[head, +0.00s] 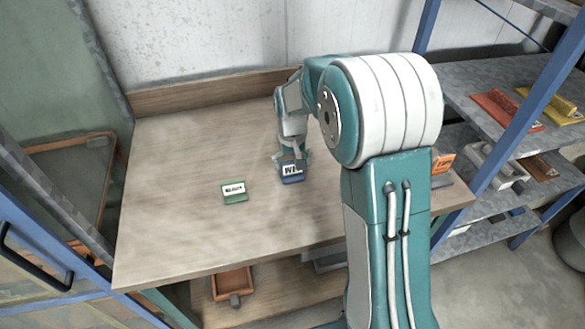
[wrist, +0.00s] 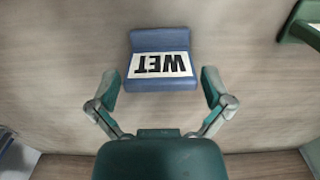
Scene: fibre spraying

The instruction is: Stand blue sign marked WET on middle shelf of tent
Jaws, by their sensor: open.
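The blue sign marked WET (head: 291,174) stands on the wooden table, just below my gripper (head: 290,157) in the head view. In the wrist view the sign (wrist: 160,80) lies ahead of and between the fingers, with its lettering upside down. My gripper (wrist: 160,90) is open, with one finger on each side of the sign's near edge and a visible gap on both sides. Its grip is empty. The tent and its middle shelf cannot be made out for certain in these views.
A green sign (head: 234,191) stands on the table to the left of the blue one. An orange sign (head: 443,162) is at the right, partly behind my arm. The table's left part is clear.

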